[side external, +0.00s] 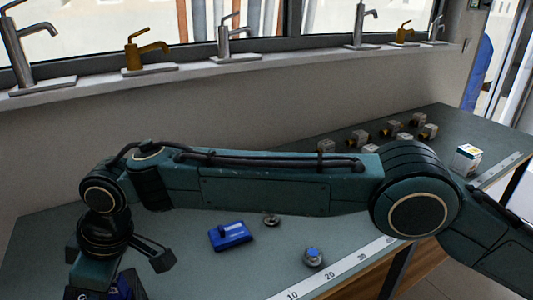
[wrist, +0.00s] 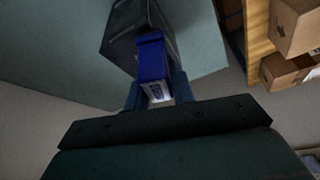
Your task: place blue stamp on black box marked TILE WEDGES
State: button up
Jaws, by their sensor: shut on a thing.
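My gripper (wrist: 156,92) is shut on the blue stamp (wrist: 152,58), which has a white label at the end near the fingers. In the wrist view a black box (wrist: 121,37) lies just beyond and beside the stamp; I cannot tell whether they touch. In the side external view my gripper is at the lower left, with part of the blue stamp (side external: 124,284) showing at the bottom edge. A dark surface with white lettering is partly visible there, mostly hidden by the gripper. The TILE WEDGES marking cannot be read.
Another blue object (side external: 230,236) lies on the grey-green table (side external: 190,275), near a small metal fitting (side external: 271,220) and a round blue-topped piece (side external: 313,256). Several brass-and-grey fittings (side external: 358,138) and a small white box (side external: 467,158) stand farther back. A ruler strip (side external: 345,268) runs along the front edge.

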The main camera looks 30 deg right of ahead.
jog(key=shift+f, duration=0.1)
jog(key=o, duration=1)
jog(key=v, duration=1.2)
jog(key=shift+d, duration=0.1)
